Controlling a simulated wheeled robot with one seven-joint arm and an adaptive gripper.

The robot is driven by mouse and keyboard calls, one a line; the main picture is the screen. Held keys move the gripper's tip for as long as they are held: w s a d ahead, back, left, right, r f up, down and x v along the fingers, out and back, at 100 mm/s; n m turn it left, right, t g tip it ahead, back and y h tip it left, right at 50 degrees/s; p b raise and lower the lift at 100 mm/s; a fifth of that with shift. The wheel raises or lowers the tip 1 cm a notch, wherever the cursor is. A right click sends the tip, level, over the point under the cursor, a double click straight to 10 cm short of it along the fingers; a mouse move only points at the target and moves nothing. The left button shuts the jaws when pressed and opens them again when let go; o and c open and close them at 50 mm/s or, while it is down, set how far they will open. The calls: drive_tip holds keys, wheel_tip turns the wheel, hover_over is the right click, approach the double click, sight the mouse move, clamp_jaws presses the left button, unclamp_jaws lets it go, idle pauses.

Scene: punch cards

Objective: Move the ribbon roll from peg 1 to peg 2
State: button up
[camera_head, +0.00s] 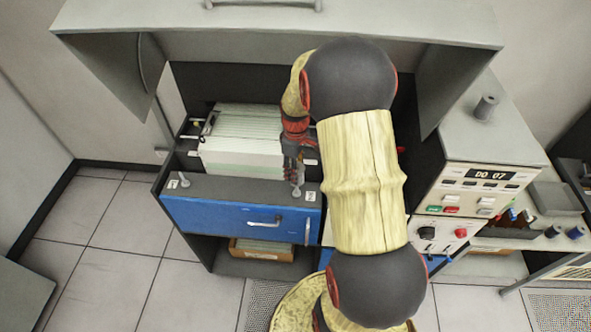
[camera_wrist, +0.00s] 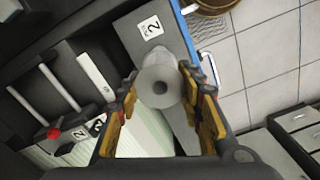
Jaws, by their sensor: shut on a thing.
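The ribbon roll (camera_wrist: 158,78) is a pale grey cylinder with a round hole in its end. In the wrist view my gripper (camera_wrist: 160,98) is shut on it, with a yellow-and-black finger on each side. A white label (camera_wrist: 150,27) marked 2 lies on the grey ledge beside the roll. In the head view my gripper (camera_head: 292,172) is over the right end of the drawer ledge, just above peg 2 (camera_head: 297,190). I cannot tell whether the roll is around the peg. Peg 1 (camera_head: 185,180) stands bare at the left end of the ledge.
A raised grey lid (camera_head: 290,22) hangs above. A control box (camera_head: 480,185) stands to the right of my arm. A box of cards (camera_head: 262,250) sits below the drawer.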

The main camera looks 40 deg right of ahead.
drive_tip(key=shift+f+b, duration=2.2)
drive_tip(key=shift+f, duration=1.55)
idle(1.7)
drive_tip(key=o, duration=1.3)
wheel_tip(320, 180, up, 12)
